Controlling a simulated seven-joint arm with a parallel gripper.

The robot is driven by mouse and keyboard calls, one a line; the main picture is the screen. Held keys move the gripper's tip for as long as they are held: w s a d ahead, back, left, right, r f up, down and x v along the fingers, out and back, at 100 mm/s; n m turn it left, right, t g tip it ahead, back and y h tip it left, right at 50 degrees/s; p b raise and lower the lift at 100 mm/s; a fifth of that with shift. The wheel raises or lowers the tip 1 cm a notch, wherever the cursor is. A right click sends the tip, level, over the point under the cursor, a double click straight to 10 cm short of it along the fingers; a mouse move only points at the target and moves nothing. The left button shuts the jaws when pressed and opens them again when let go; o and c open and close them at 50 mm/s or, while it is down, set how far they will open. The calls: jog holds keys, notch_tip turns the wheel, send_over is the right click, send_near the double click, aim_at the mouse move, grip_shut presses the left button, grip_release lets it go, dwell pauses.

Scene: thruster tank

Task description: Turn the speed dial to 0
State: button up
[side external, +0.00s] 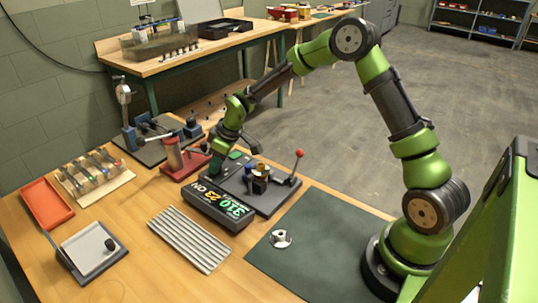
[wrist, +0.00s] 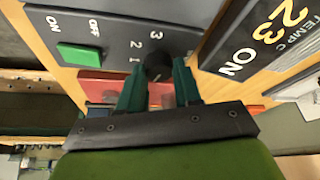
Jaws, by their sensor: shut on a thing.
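The speed dial (wrist: 157,66) is a small black knob on a dark grey panel (wrist: 115,32) in the wrist view. White numerals 3, 2 and 1 are printed beside it; a 0 is not visible, and I cannot tell where the dial points. My gripper (wrist: 160,76) is shut on the dial, with its dark green fingers on either side of it. In the side view my gripper (side external: 217,168) reaches down to the panel's left end, and the dial is hidden there.
A green switch (wrist: 78,53) marked ON and OFF sits on the same panel. A display box (side external: 220,204) reading 310, 23 and ON stands in front. A red-knobbed lever (side external: 298,155) and a red stand (side external: 178,160) are nearby. A dark green mat (side external: 320,245) is mostly clear.

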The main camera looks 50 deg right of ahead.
jog(key=shift+s, duration=0.1)
jog(key=o, duration=1)
jog(key=shift+o, duration=0.2)
jog(key=v, duration=1.6)
jog(key=shift+r, duration=0.4)
jog(key=shift+d, duration=0.1)
